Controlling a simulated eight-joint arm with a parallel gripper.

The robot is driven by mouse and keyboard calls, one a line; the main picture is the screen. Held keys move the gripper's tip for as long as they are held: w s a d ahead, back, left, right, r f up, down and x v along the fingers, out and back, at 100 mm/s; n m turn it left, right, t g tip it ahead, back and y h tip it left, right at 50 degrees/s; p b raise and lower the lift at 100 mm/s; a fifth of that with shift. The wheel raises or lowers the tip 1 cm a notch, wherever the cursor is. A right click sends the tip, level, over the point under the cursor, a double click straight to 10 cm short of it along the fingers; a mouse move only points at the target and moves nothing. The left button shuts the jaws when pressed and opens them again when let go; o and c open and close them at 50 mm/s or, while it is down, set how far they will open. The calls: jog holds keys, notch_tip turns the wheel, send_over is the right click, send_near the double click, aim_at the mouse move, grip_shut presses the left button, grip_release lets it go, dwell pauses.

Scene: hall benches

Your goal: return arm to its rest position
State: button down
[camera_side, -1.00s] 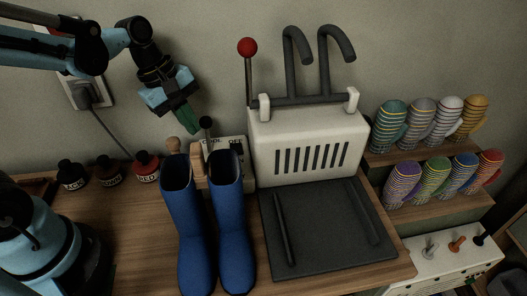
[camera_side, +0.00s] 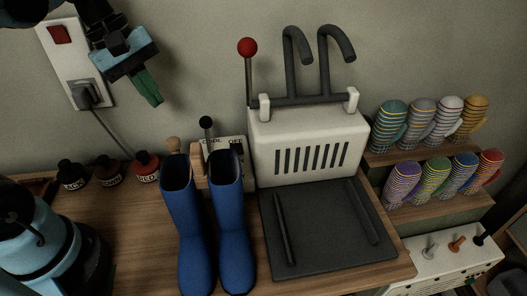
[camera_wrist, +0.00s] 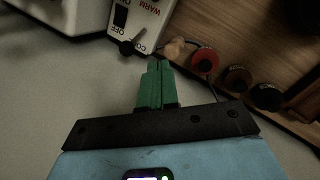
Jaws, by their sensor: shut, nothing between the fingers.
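My gripper (camera_side: 153,98) is in the upper left of the side view, raised above the bench and in front of the wall. Its green fingers point down and to the right. In the wrist view, the two green fingers (camera_wrist: 156,66) lie together, shut and empty. The gripper is apart from everything on the bench.
Blue boots (camera_side: 229,225) stand on the bench (camera_side: 130,235) beside a white machine (camera_side: 310,148) with a red-knobbed lever (camera_side: 247,48). Small bottles (camera_side: 146,167) stand below my gripper. A wall socket (camera_side: 85,93) with a cord is close by. Striped mitts (camera_side: 436,174) fill racks at right.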

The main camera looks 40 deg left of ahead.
jog(key=f+m+t+y, duration=0.1)
jog(key=m, duration=0.4)
jog(key=d+f+m+t+y, duration=0.1)
jog(key=f+m+t, duration=0.1)
jog(key=m, duration=0.3)
jog(key=d+f+m+t, duration=0.1)
jog(key=f+m, duration=0.1)
jog(key=m, duration=0.3)
jog(key=shift+w+f+m+t+y, duration=0.2)
jog(key=shift+f+m+t+y, duration=0.1)
jog(key=shift+m+y, duration=0.1)
